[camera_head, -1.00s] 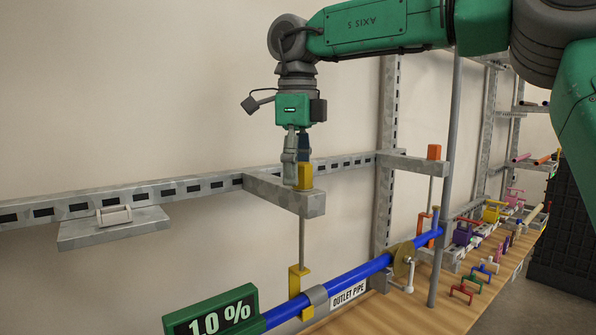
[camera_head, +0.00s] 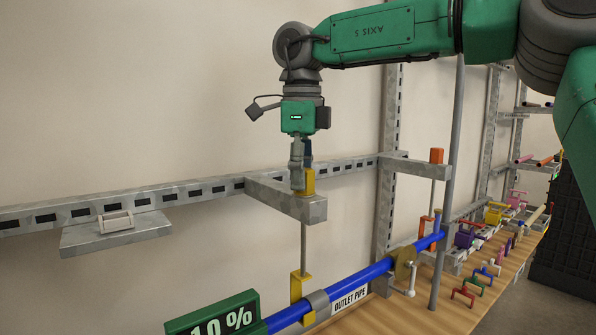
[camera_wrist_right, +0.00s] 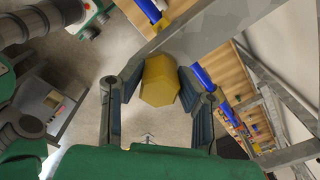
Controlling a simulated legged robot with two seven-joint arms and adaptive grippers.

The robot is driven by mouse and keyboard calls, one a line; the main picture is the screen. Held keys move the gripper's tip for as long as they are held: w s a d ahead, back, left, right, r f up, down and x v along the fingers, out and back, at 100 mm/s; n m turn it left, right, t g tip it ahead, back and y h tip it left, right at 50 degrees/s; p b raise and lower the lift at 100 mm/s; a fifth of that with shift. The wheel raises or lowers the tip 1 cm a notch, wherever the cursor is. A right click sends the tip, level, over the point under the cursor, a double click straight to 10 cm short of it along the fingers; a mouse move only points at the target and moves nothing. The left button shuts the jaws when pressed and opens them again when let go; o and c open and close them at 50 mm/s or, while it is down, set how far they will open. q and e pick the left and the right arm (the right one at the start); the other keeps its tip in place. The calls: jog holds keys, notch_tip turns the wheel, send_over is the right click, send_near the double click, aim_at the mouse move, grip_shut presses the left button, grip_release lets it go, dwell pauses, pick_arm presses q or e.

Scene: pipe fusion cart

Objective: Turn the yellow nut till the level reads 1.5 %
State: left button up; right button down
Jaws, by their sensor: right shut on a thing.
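The yellow nut (camera_head: 309,183) sits on top of a grey bracket arm, above a thin vertical rod. The rod runs down to a yellow clamp (camera_head: 301,286) at the blue outlet pipe (camera_head: 360,277). My right gripper (camera_head: 301,180) comes down from above and is shut on the nut. In the right wrist view the nut (camera_wrist_right: 158,82) shows as a hexagon between the two fingers (camera_wrist_right: 161,98). The green level display (camera_head: 222,316) is cut off by the bottom edge; its visible digits look like 1.0 %. My left gripper is not in view.
An orange nut (camera_head: 436,156) on another rod stands to the right on its own bracket. A grey shelf (camera_head: 150,230) with a small white level sits left. A grey upright pole (camera_head: 447,190) and a wooden bench (camera_head: 420,313) with several coloured clamps are at right.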

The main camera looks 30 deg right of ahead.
jog(key=n+p, duration=0.3)
jog(key=p, duration=0.2)
jog(key=n+p, duration=0.4)
jog(key=p, duration=0.2)
jog(key=shift+s+r+n, duration=0.1)
jog(key=shift+s+n, duration=0.1)
jog(key=shift+n, duration=0.1)
jog(key=shift+d+n+p, duration=0.1)
jog(key=shift+n+p, duration=0.3)
jog(key=shift+n, duration=0.1)
jog(key=n, duration=0.2)
jog(key=shift+n, duration=0.3)
jog(key=n, duration=0.9)
jog(key=shift+d+n, duration=0.1)
jog(key=shift+n, duration=1.8)
jog(key=c, duration=1.2)
grip_release()
jog(key=shift+w, duration=0.15)
jog(key=shift+w+d+f, duration=0.1)
jog(key=shift+w+f, duration=0.1)
